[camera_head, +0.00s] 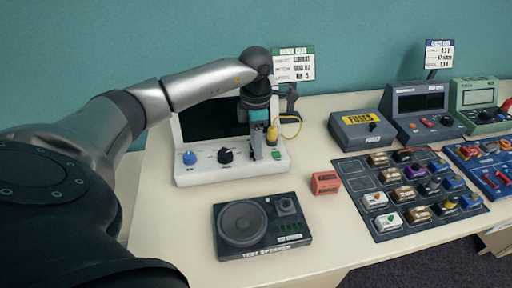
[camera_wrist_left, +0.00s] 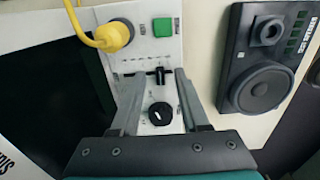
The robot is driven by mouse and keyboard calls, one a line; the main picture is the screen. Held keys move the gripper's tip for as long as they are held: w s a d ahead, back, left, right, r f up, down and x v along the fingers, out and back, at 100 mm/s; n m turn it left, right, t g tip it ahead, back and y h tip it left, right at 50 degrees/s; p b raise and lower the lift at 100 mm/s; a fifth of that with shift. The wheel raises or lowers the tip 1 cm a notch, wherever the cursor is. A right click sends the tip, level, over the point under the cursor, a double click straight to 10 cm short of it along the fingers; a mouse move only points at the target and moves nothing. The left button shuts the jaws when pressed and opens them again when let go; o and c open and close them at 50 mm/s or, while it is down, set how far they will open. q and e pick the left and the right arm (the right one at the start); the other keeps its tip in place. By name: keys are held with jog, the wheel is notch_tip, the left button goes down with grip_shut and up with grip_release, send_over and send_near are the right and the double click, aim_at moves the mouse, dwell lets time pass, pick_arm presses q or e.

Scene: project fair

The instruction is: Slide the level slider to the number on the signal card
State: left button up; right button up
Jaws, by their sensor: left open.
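The white console (camera_head: 188,178) with a dark screen stands at the back left of the table. Its level slider (camera_wrist_left: 159,76) is a short black handle on a slot, seen in the left wrist view. My left gripper (camera_head: 257,152) points down over the console's right part; in the wrist view its open fingers (camera_wrist_left: 158,74) lie on either side of the slider handle with gaps. Contact cannot be told. In the head view the gripper hides the slider. The signal card (camera_head: 294,65), white with a green header, stands behind the console; its small print is too blurred to read surely.
A black knob (camera_wrist_left: 160,113), green button (camera_wrist_left: 162,27) and yellow plug (camera_wrist_left: 108,37) are near the slider. A blue knob (camera_head: 189,158) is farther left. A test speaker (camera_head: 270,246) and a red block (camera_head: 325,182) lie in front. A mat of several parts (camera_head: 377,226) is right.

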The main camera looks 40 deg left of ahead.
pick_arm(q)
jog(key=shift+f, duration=0.65)
grip_shut()
dwell(1.0)
